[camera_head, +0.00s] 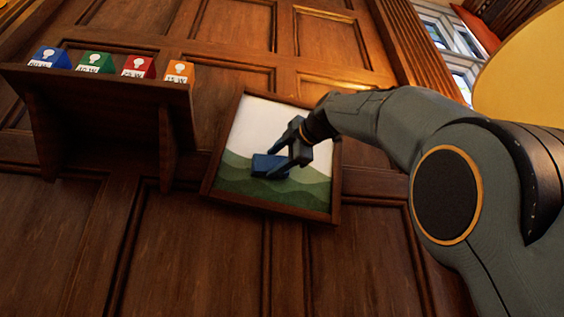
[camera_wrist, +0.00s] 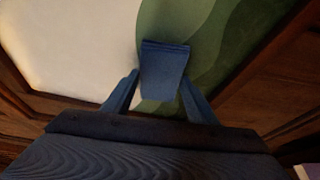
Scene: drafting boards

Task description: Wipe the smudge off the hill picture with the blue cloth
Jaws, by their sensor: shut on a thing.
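The hill picture (camera_head: 300,199) hangs tilted on the wood-panelled wall, with green hills below a pale sky in a dark wooden frame. It also fills the upper part of the wrist view (camera_wrist: 215,50). My gripper (camera_head: 280,160) is in front of it, shut on the blue cloth (camera_head: 263,164). In the wrist view the folded cloth (camera_wrist: 164,68) sits between the fingers, over the edge between hills and sky. I cannot tell whether the cloth touches the picture. No smudge is visible; the cloth and gripper hide part of the surface.
A wooden shelf (camera_head: 100,82) juts from the wall left of the picture. It holds blue (camera_head: 50,58), green (camera_head: 95,63), red (camera_head: 138,67) and orange (camera_head: 180,72) bulb boxes. A yellow rounded object (camera_head: 525,75) is at the upper right, near a window (camera_head: 450,45).

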